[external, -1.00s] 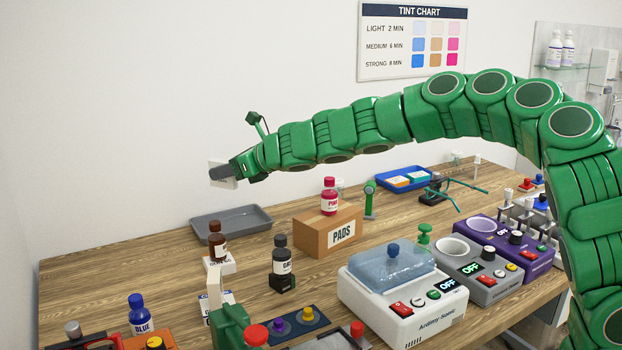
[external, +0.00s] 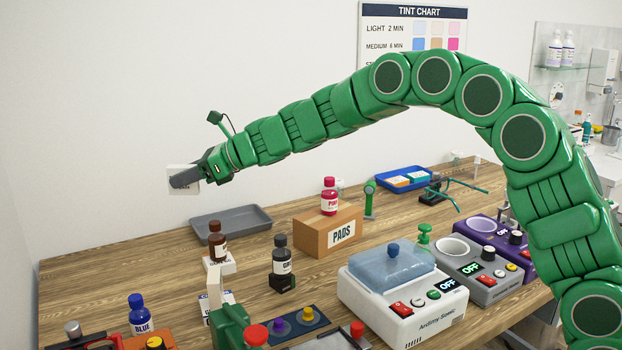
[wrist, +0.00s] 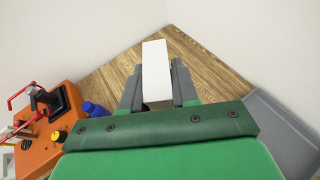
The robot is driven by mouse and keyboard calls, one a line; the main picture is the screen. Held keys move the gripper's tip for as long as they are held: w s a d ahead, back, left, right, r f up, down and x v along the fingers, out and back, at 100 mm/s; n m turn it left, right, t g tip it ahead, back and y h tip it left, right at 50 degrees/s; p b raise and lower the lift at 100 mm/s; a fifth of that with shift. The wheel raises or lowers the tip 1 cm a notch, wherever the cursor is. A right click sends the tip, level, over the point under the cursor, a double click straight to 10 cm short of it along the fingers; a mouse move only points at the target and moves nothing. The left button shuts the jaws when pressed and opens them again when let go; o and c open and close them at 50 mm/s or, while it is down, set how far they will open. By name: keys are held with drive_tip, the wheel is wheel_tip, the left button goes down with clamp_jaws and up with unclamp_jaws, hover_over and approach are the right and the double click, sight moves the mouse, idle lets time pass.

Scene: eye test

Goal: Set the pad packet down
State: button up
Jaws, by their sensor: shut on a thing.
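My gripper (external: 185,178) is at the far left end of my green arm, in the air above the wooden table, left of the grey tray. It is shut on a small white pad packet (external: 183,173), whose edges show around the dark fingers. In the wrist view the packet (wrist: 156,75) stands out between the two grey fingers (wrist: 157,88), clear of the table surface. Part of the packet is hidden by the fingers. The cardboard box marked PADS (external: 318,240) stands on the table with a pink-red bottle (external: 329,203) on top.
An empty grey tray (external: 231,219) lies at the back left; its edge shows in the wrist view (wrist: 265,110). An orange device (wrist: 60,140) and a blue bottle (wrist: 95,109) are at left there. Brown (external: 217,247) and dark (external: 282,262) bottles stand nearer. The back-left corner has bare wood.

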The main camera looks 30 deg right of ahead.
drive_tip(key=shift+s+a+r+n+g+y, duration=0.45)
drive_tip(key=shift+s+a+r+n+g, duration=0.3)
drive_tip(key=shift+s+a+n+g, duration=1.3)
drive_tip(key=shift+s+a+r+n+g+y, duration=0.45)
drive_tip(key=shift+s+a+r+n+g, duration=0.65)
drive_tip(key=shift+a, duration=1.8)
drive_tip(key=shift+g, duration=0.25)
drive_tip(key=f, duration=2.4)
drive_tip(key=shift+w, duration=0.4)
drive_tip(key=shift+f, duration=0.65)
drive_tip(key=o, duration=1.1)
drive_tip(key=shift+d, duration=0.1)
drive_tip(key=shift+v, duration=3.85)
